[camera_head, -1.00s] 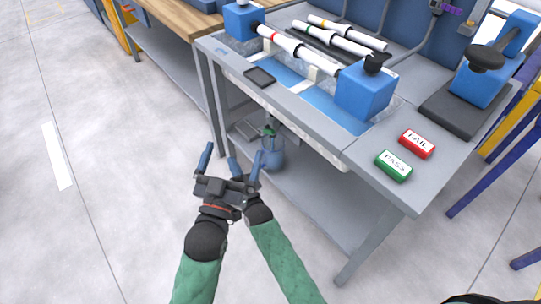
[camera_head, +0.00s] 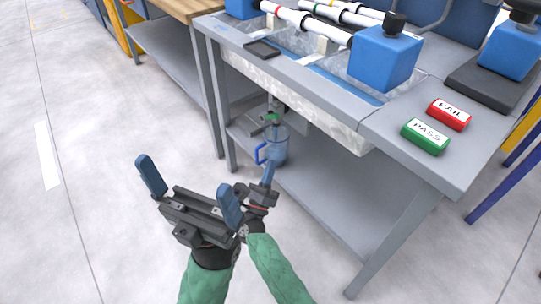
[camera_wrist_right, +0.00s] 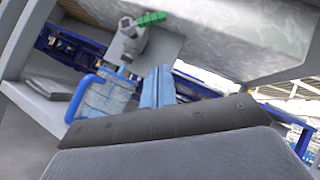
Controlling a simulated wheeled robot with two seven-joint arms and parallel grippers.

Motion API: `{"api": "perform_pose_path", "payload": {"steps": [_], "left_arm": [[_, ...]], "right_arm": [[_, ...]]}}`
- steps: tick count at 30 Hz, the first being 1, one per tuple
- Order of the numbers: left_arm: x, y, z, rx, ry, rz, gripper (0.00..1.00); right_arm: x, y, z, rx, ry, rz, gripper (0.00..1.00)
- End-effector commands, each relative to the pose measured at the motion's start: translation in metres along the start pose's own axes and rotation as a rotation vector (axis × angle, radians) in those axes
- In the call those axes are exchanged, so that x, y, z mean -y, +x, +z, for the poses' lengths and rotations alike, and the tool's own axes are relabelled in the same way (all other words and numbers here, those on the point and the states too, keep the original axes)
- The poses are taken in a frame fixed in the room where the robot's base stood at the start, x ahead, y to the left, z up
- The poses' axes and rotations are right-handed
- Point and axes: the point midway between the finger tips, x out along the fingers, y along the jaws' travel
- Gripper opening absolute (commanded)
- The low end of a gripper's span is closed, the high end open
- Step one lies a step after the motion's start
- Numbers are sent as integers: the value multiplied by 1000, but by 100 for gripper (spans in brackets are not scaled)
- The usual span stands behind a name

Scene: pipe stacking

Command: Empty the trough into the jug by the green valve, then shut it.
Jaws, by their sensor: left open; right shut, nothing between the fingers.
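The galvanised trough (camera_head: 290,97) is set in the workbench; its outer wall also shows in the right wrist view (camera_wrist_right: 235,35). The green valve (camera_head: 271,117) is on a fitting below the trough; its green lever (camera_wrist_right: 152,18) shows clearly in the wrist view. The translucent blue jug (camera_head: 279,146), with a blue handle (camera_wrist_right: 78,97), stands upright under the valve on the lower shelf. My right gripper (camera_head: 268,170) is shut and empty just in front of the jug; whether it touches is unclear. My left gripper (camera_head: 188,180) is open and empty, left of the jug, in front of the bench.
Blue blocks (camera_head: 384,58) and white pipes (camera_head: 300,20) are on the bench top. A green PASS block (camera_head: 425,136) and red FAIL block (camera_head: 449,113) lie at right. The lower shelf (camera_head: 330,195) is clear right of the jug. Bench legs (camera_head: 400,235) flank it.

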Motion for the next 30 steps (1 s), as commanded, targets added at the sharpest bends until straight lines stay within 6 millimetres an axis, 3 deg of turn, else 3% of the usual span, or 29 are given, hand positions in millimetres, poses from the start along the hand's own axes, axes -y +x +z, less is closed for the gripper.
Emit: {"api": "perform_pose_path", "payload": {"steps": [16,22,30], "left_arm": [[-2,-6,2,-4,-21,-9,100],[-2,-8,2,-4,-26,-12,100],[-2,-8,2,-4,-28,-10,100]], "right_arm": [[0,93,0,2,-2,-2,0],[0,110,20,2,-1,-1,0],[0,118,28,2,-4,0,0]]}}
